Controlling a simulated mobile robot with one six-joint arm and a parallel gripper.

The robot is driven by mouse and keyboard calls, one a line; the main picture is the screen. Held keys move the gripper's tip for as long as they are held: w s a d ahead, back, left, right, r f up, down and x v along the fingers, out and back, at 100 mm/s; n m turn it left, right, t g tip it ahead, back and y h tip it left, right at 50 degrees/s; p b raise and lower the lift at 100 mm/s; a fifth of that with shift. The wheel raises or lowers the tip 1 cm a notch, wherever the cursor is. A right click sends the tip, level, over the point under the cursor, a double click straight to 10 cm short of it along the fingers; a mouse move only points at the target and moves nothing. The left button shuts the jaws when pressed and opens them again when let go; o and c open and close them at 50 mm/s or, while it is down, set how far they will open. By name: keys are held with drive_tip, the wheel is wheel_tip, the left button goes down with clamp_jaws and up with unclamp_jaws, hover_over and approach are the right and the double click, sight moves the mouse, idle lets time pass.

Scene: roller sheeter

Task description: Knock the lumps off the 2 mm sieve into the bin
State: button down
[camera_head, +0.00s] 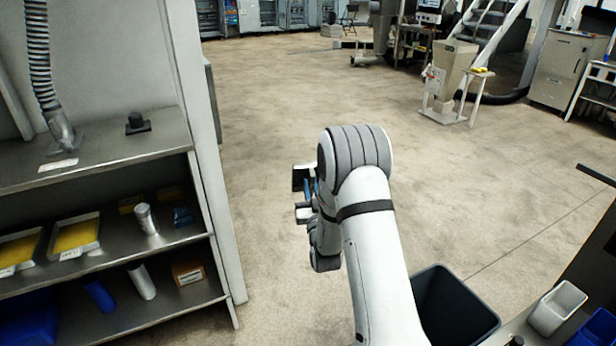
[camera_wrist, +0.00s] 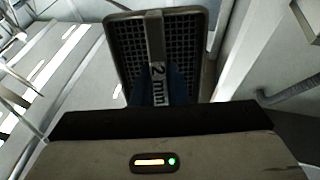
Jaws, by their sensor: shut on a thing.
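The 2 mm sieve (camera_wrist: 127,48) is in the wrist view, a dark square mesh in a grey frame with a pale strip marked "2 mm". My gripper (camera_wrist: 163,85) is shut on it at the strip, with blue fingers. In the head view my gripper (camera_head: 306,190) is left of my arm, above open floor, and mostly hidden by my wrist; I cannot make out the sieve clearly there. A dark open bin (camera_head: 455,305) stands on the floor to the lower right, partly behind my arm. No lumps can be made out.
A metal shelf unit (camera_head: 110,150) at left holds yellow-filled trays (camera_head: 75,236), cylinders and small boxes. A bench at lower right carries a white tub (camera_head: 556,307) and a blue one (camera_head: 597,330). The floor ahead is clear; machines stand at the far right.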

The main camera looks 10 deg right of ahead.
drive_tip(key=r+g+p, duration=0.1)
drive_tip(key=p, duration=0.1)
drive_tip(key=shift+g+p, duration=0.4)
drive_tip(key=g+p, duration=0.4)
drive_tip(key=p, duration=0.2)
drive_tip(key=shift+p, duration=0.3)
drive_tip(key=g+p, duration=0.7)
drive_tip(key=p, duration=0.3)
drive_tip(key=shift+r, duration=0.15)
drive_tip(key=shift+w+g, duration=0.1)
drive_tip(key=shift+g, duration=0.3)
drive_tip(key=g, duration=0.3)
drive_tip(key=shift+f+g, duration=0.2)
drive_tip(key=shift+g, duration=0.1)
drive_tip(key=g, duration=0.4)
drive_tip(key=shift+r+g, duration=0.1)
drive_tip(key=shift+g, duration=0.4)
